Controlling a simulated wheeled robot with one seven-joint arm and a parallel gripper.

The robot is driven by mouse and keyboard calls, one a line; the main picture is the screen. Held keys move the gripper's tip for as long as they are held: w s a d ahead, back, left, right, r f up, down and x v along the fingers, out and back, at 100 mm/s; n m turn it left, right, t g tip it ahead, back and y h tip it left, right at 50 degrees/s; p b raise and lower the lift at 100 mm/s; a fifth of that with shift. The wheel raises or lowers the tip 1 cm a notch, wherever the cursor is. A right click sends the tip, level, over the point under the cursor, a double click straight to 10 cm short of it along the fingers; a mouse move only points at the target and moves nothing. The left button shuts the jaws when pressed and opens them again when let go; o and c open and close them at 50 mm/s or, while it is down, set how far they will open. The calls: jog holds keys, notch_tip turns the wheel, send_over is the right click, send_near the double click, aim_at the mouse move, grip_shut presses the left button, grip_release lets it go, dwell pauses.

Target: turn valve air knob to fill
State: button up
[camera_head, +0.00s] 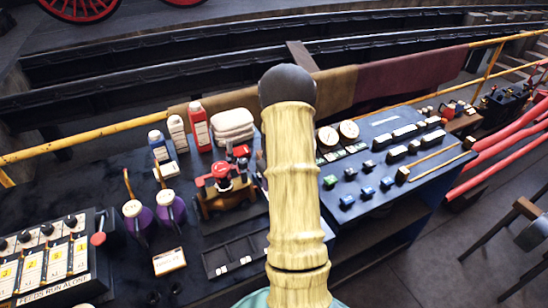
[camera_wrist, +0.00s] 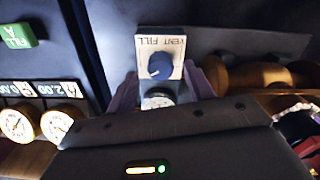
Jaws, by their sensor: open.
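In the wrist view, a dark blue round knob (camera_wrist: 160,66) sits on a pale plate (camera_wrist: 174,43) lettered VENT and FILL, with the lettering upside down. Which word the knob points to cannot be made out clearly. My gripper (camera_wrist: 166,84) is open, with one purplish finger on each side of the knob plate's lower part. The knob lies between and just beyond the fingers. Contact between fingers and knob cannot be seen. In the head view my arm covers the middle and hides the gripper and the knob.
Two more gauges (camera_wrist: 17,125) and a green block (camera_wrist: 17,35) are at left. In the head view, a blue control panel (camera_head: 385,165) stands right of my arm; bottles (camera_head: 199,126) and a red-topped valve piece (camera_head: 222,172) stand left.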

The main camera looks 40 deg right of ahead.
notch_tip(320, 180, up, 16)
jog(key=b, duration=0.2)
jog(key=shift+a, duration=0.1)
dwell(0.5)
jog(key=s+a+f+t, duration=0.1)
jog(key=s+a, duration=0.2)
jog(key=a, duration=1.4)
jog(key=s+a+f+t, duration=0.1)
jog(key=s+a+f, duration=0.1)
jog(key=s+a, duration=0.8)
jog(key=shift+a+f+t, duration=0.3)
jog(key=shift+a, duration=0.7)
jog(key=shift+w, duration=0.1)
